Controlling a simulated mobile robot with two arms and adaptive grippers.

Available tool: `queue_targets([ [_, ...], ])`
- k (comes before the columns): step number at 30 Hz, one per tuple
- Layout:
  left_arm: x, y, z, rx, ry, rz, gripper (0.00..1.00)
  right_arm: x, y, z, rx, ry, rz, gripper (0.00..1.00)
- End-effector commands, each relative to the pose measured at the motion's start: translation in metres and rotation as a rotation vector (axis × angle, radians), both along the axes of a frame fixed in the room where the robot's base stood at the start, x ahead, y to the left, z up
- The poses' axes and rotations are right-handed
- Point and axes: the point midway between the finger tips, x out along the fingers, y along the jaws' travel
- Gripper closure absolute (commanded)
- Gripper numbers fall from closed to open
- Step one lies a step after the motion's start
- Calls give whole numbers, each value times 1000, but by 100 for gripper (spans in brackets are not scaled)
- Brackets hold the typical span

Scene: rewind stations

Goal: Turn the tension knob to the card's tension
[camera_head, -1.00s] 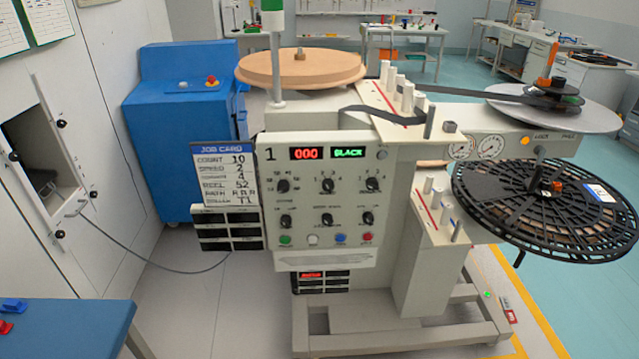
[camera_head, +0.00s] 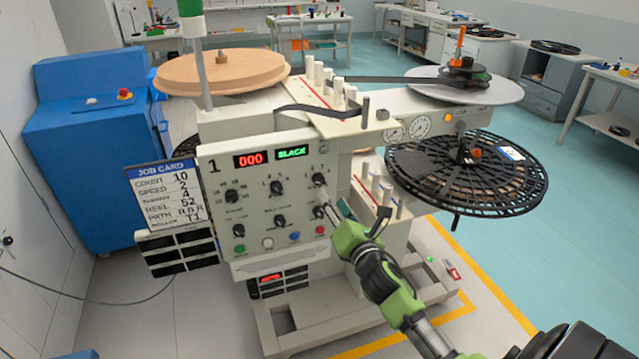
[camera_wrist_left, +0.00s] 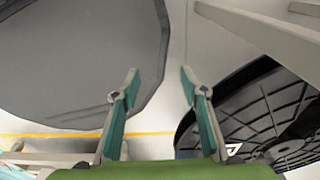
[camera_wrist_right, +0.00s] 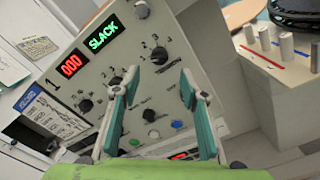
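The station's control panel (camera_head: 262,160) shows red 000 and green SLACK. The job card (camera_head: 165,200) left of the panel appears to give tension 4. My right gripper (camera_head: 327,207) is at the panel's right side, below the upper right knob (camera_head: 319,180). In the right wrist view its fingers (camera_wrist_right: 159,82) are spread and empty, with that knob (camera_wrist_right: 160,55) just beyond the tips. My left gripper (camera_wrist_left: 160,76) is open and empty.
A black slotted reel (camera_head: 465,178) sticks out right of the station, above floor level. White guide posts (camera_head: 375,182) stand near my right arm. A blue cabinet (camera_head: 85,150) stands at the left. A grey disc (camera_wrist_left: 75,60) and black reel (camera_wrist_left: 270,120) flank my left gripper.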

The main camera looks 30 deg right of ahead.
Motion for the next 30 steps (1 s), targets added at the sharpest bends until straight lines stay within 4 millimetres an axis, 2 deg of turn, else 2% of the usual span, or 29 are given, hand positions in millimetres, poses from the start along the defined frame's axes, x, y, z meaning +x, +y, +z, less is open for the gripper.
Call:
queue_targets([
  [1,0,0,3,1,0,0,60,12,-3,3,0,-2,0,60],
  [6,1,3,6,4,-1,-2,60,46,-11,2,2,-1,-1,60],
  [12,1,6,8,6,-1,-2,60,72,-17,0,1,0,0,60],
  [18,1,6,8,7,-2,-2,60,82,-19,0,2,0,1,60],
  [26,1,6,8,7,-2,-1,60,83,-19,0,2,0,1,60],
  [30,1,6,8,7,-2,-1,60,82,-19,0,1,1,1,97],
])
